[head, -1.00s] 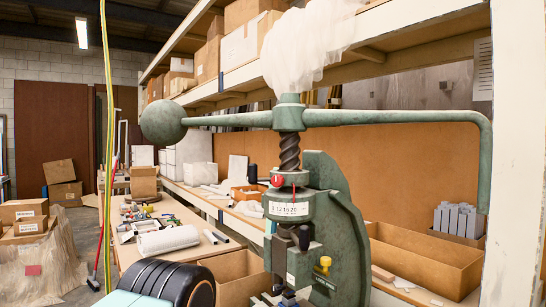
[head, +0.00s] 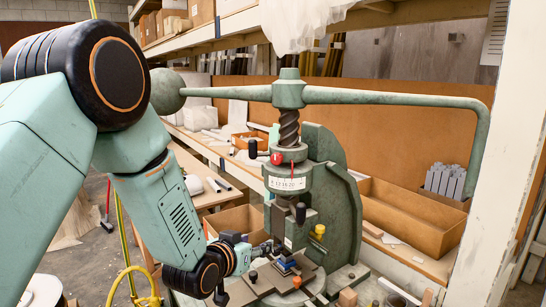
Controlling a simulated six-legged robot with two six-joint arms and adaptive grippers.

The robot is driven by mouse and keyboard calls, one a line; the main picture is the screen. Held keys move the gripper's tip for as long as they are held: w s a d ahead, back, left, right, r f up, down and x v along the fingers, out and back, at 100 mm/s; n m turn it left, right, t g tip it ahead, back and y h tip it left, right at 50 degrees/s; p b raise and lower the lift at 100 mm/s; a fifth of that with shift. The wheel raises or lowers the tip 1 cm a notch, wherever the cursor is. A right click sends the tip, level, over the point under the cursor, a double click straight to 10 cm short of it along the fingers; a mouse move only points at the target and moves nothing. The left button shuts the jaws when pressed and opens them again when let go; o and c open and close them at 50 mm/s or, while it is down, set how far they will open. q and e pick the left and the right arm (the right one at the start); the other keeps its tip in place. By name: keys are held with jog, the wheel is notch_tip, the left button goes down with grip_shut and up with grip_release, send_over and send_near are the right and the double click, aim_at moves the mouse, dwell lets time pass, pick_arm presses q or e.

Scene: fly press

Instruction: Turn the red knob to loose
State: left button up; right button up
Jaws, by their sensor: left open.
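The red knob (head: 277,159) is a small round part on the collar of the green fly press (head: 326,190), just below the thick screw. It is in plain view, but its exact turn is too small to tell. My left arm comes in from the left, and my left gripper (head: 268,248) is low in front of the press, near the blue part at its bed. The gripper is open, well below the red knob and apart from it. Its fingertips are small and hard to separate from the dark tooling behind. My right gripper is not in view.
The press's long green handle bar (head: 385,97) spans above, with a ball weight (head: 167,91) at its left end. A black-tipped lever (head: 252,149) is beside the red knob. A yellow knob (head: 319,231) sits lower on the press. An open cardboard tray (head: 420,222) is behind right.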

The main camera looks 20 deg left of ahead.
aim_at(275, 159)
pick_arm(q)
jog(key=w+r+t+h, duration=0.1)
jog(key=w+r+t, duration=0.15)
jog(key=r, duration=0.55)
jog(key=w+r+t, duration=0.2)
jog(key=w+r, duration=0.2)
jog(key=r, duration=0.5)
jog(key=shift+m, duration=0.4)
jog(key=w, duration=0.1)
jog(key=w+p, duration=0.1)
jog(key=w, duration=0.1)
jog(key=w+f+p, duration=0.1)
jog(key=w, duration=0.1)
jog(key=shift+w, duration=0.15)
jog(key=shift+w+d, duration=0.2)
jog(key=shift+w, duration=0.4)
jog(key=shift+w+d+r, duration=0.1)
jog(key=shift+r, duration=0.05)
jog(key=shift+w, duration=0.1)
